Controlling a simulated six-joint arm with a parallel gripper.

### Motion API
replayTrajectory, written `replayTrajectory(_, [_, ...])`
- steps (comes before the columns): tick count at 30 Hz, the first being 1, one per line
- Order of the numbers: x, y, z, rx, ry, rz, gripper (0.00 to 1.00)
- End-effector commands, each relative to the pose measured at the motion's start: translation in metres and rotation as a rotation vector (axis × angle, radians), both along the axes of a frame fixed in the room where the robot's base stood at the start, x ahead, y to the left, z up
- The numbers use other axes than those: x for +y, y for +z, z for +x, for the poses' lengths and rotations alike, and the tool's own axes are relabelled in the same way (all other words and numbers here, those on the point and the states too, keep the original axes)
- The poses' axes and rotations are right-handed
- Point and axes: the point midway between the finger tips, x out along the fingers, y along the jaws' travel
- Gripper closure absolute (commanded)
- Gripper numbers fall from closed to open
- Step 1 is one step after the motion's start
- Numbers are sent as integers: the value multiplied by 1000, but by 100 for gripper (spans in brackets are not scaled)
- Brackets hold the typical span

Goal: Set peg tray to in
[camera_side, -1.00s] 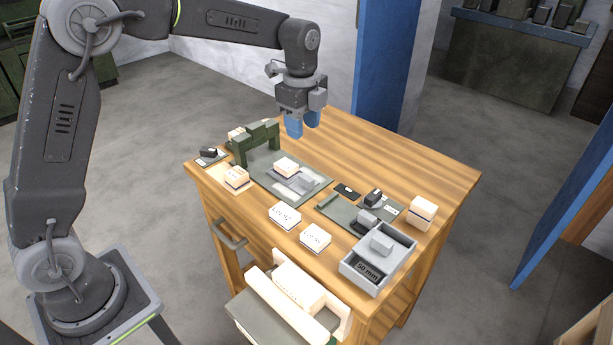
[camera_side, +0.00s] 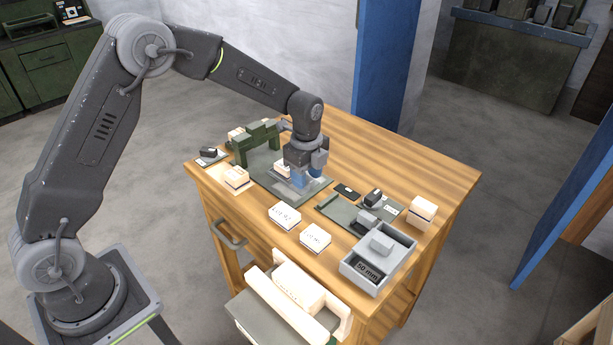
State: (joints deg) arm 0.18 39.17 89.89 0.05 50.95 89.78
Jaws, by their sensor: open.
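A flat grey tray (camera_side: 312,188), which looks like the peg tray, lies on a dark green base plate (camera_side: 262,183) in front of a green arch (camera_side: 256,142). A cream block (camera_side: 281,170) sits on the tray's arch side, partly covered. My gripper (camera_side: 306,181) is open and low over the tray, blue fingertips pointing down. The grey block on the tray is hidden behind the fingers. I cannot tell whether the fingers touch it.
Cream labelled blocks (camera_side: 284,216) lie in front of the plate. To the right are a dark green plate (camera_side: 338,209) with small blocks, a grey open box (camera_side: 352,269) and a white block (camera_side: 422,212). The table's back right (camera_side: 400,160) is clear.

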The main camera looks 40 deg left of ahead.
Motion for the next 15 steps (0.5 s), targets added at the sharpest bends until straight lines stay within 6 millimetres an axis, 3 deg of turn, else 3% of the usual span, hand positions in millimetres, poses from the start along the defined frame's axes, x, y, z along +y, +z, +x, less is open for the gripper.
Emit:
replayTrajectory(11, [0, -7, 0, -1, 0, 0, 55])
replayTrajectory(15, [0, -7, 0, 0, 0, 0, 67])
